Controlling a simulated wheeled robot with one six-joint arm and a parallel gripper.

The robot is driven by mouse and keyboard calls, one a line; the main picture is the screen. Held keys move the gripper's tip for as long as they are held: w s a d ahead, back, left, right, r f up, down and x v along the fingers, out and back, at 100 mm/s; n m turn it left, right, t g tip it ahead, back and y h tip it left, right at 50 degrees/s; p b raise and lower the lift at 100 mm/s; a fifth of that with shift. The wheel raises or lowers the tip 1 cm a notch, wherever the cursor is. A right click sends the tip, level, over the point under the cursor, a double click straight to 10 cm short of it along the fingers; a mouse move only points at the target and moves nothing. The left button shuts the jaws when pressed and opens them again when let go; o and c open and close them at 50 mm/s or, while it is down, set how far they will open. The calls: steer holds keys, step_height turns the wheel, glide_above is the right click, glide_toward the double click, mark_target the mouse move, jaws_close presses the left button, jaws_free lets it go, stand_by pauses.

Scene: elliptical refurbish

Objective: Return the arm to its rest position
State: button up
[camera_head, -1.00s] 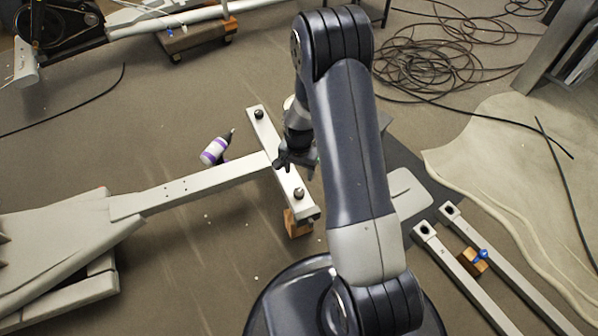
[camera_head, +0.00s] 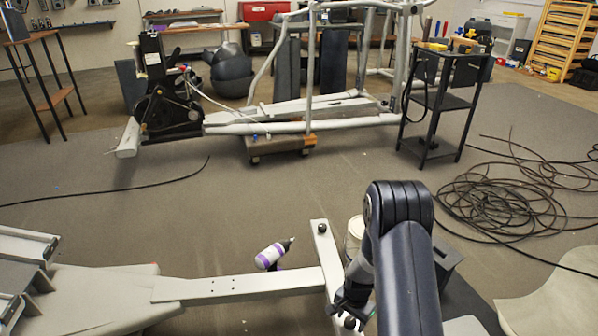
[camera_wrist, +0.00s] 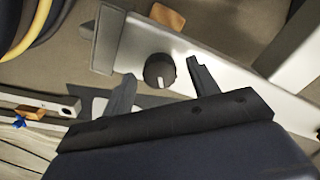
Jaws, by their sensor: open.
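My arm is bent, with its elbow high and its forearm hanging down at the lower right of the head view. My gripper (camera_head: 350,308) is at its end, low over the pale crossbar (camera_head: 324,252) of a T-shaped metal frame. In the wrist view my gripper (camera_wrist: 160,76) is open, its two black fingers spread apart. A dark round knob (camera_wrist: 158,70) on the pale bar shows between the fingertips. I cannot tell whether the fingers touch it. Nothing is seen held.
A purple-and-white bottle (camera_head: 269,257) lies left of the crossbar. A pale can (camera_head: 355,232) stands behind my arm. Coiled black cable (camera_head: 500,205) lies on the right. A black stand (camera_head: 438,110) and a large machine frame (camera_head: 300,118) stand farther back. Open floor lies between.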

steer(key=shift+r+m, duration=0.15)
steer(key=shift+m, duration=0.55)
